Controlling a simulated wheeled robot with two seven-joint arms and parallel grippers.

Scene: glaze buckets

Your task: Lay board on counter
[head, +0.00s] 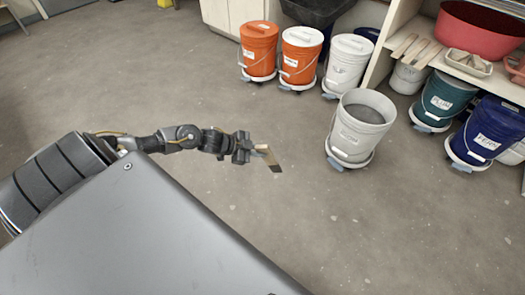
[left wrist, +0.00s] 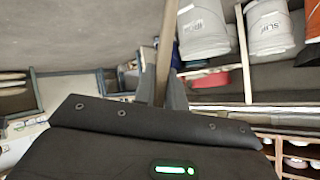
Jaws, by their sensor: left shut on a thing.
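My left gripper (head: 253,149) is out over the open floor near the middle of the head view. It is shut on a small, thin wooden board (head: 269,159), which sticks out tilted to the right, clear of the buckets. In the left wrist view the board (left wrist: 167,45) shows as a narrow tan strip between the fingers (left wrist: 163,92). I cannot tell which surface is the task's counter. My right gripper is not in view.
An open white bucket (head: 356,132) stands on a wheeled base right of the gripper. Orange buckets (head: 259,48) and a lidded white one (head: 347,62) stand behind. A shelf at right holds wooden slats (head: 421,53) and a red tub (head: 480,30). Floor around the gripper is clear.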

